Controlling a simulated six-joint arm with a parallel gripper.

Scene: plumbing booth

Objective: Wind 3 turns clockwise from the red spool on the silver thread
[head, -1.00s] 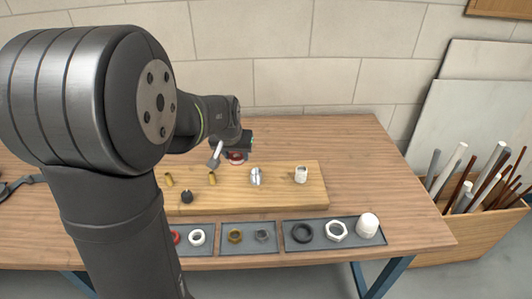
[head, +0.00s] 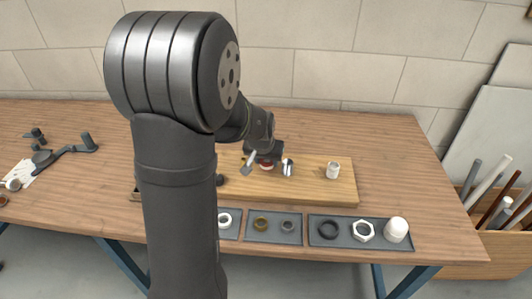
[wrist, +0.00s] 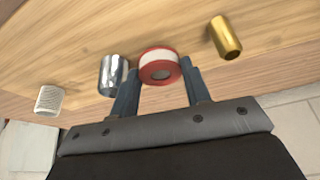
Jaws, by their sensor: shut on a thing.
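The red spool (wrist: 158,66), with white tape on its core, is between the fingertips of my gripper (wrist: 161,70), which is shut on it. It also shows in the head view (head: 267,166), under my gripper (head: 264,154). The silver thread (wrist: 113,74) is a shiny upright stub just left of the spool in the wrist view, close to one finger. In the head view the silver thread (head: 288,168) stands on the wooden board (head: 310,190), right of the spool. I cannot tell whether the tape touches the silver thread.
A brass stub (wrist: 225,37) and a white threaded stub (wrist: 48,100) flank the silver thread and spool. In front of the board, grey trays (head: 345,244) hold rings, nuts and a white cap (head: 396,229). Dark tools (head: 70,150) lie at the left. A pipe crate (head: 510,250) stands right.

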